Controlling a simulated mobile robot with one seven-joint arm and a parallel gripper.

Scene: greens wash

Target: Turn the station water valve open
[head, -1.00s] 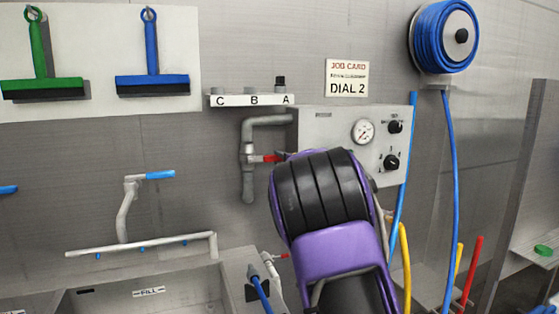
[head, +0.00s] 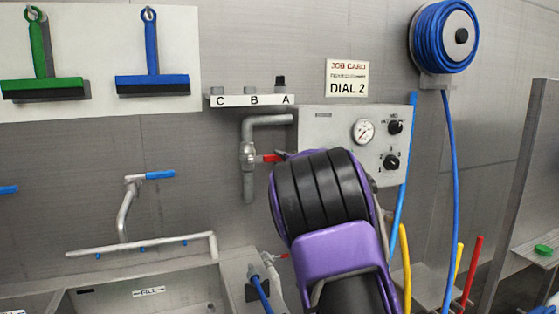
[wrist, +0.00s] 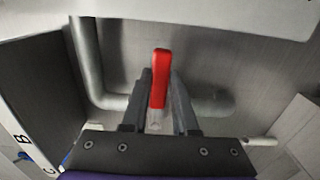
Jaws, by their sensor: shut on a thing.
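The station water valve sits on a grey pipe (head: 249,180) below the shelf marked C, B, A. Its red lever handle (head: 271,158) points right, across the upright pipe, in the head view. In the wrist view the red handle (wrist: 160,72) stands between the two dark fingers of my gripper (wrist: 160,98), which is shut on it. In the head view my purple and black wrist hides most of the fingers and part of the panel behind.
A control panel (head: 325,128) with a gauge (head: 362,131) and two black knobs is just right of the valve. A job card (head: 347,79) reads DIAL 2. A blue hose reel (head: 445,37) hangs at upper right. A sink (head: 218,262) with a blue-handled tap (head: 160,175) is at lower left.

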